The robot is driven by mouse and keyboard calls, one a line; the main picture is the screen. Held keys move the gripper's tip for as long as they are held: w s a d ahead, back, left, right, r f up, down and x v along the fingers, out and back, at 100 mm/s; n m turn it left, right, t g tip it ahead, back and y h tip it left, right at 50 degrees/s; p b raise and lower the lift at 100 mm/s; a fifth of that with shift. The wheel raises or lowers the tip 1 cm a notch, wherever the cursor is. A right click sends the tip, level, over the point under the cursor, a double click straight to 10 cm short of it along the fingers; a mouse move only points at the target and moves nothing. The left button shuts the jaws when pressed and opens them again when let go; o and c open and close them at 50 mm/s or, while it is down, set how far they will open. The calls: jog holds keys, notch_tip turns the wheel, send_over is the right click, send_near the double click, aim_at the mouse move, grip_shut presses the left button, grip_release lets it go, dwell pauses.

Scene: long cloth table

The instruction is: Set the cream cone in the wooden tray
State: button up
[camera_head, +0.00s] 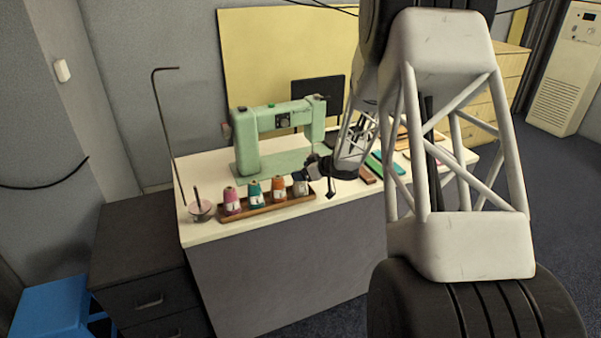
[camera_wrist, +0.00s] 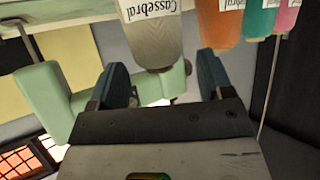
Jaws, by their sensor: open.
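The cream cone (camera_head: 300,184), greyish with a white label, stands upright at the right end of the wooden tray (camera_head: 270,207), in the row with other cones. In the wrist view, the cone (camera_wrist: 158,48) appears upside down, its narrow end toward my gripper (camera_wrist: 162,62). My gripper is open, with one blue-padded finger to each side of the cone's narrow end in the picture; I see no contact. In the head view my gripper (camera_head: 320,178) is just right of the cone and partly overlaps it. The cone's base is cut off in the wrist view.
Pink (camera_head: 232,200), teal (camera_head: 255,194) and orange (camera_head: 278,190) cones stand left of the cream one in the tray. A green sewing machine (camera_head: 246,150) is behind. A thread stand (camera_head: 200,210) rises at the table's left corner. Flat items lie to the right.

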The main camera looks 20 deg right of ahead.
jog(key=v, duration=1)
jog(key=shift+s, duration=0.15)
jog(key=shift+d+r, duration=0.1)
jog(key=shift+r, duration=0.05)
jog(key=s+a+r+m+h, duration=0.3)
jog(key=s+a+r+h, duration=0.15)
jog(key=r, duration=0.35)
jog(key=s+a+r+m+h, duration=0.25)
jog(key=s+r+h, duration=0.25)
jog(key=r, duration=0.3)
jog(key=s+a+g+y, duration=0.1)
jog(key=s+a+g, duration=0.1)
jog(key=s+a, duration=0.4)
jog(key=s+a+m+g, duration=0.1)
jog(key=s+a+g, duration=0.2)
jog(key=s, duration=1.3)
jog(key=s+a+g+y, duration=0.1)
jog(key=s+a+g, duration=0.1)
jog(key=s+a, duration=0.7)
jog(key=shift+s+r+g+y, duration=0.35)
jog(key=shift+s+r, duration=0.1)
jog(key=shift+s, duration=0.45)
